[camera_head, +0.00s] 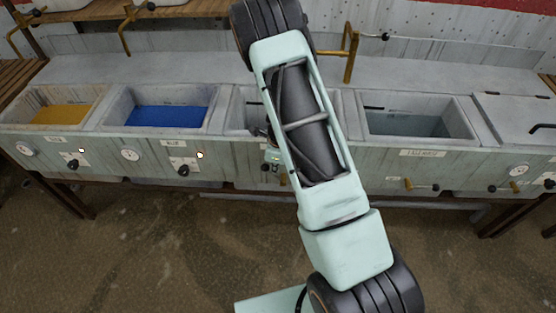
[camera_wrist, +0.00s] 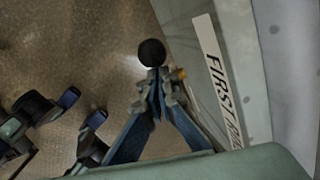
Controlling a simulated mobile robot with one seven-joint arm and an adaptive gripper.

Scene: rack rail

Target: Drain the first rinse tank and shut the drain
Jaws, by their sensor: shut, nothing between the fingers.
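In the wrist view a white label (camera_wrist: 221,80) starting "FIRST RI" is on the pale tank front (camera_wrist: 262,100). My gripper (camera_wrist: 158,86) is shut and empty in front of it. A round black knob (camera_wrist: 151,53) shows just beyond its fingertips; I cannot tell whether they touch. A small brass bit (camera_wrist: 180,73) shows beside the fingertips. In the head view my arm covers much of the middle tank (camera_head: 238,108) and its front, and my gripper cannot be made out there. A brass bit (camera_head: 282,180) peeks out beside the arm, low on that front.
To the left are an orange-filled tank (camera_head: 28,108) and a blue-filled tank (camera_head: 112,112) with dials. A lidded tank (camera_head: 515,115) stands at far right. The floor in front is open.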

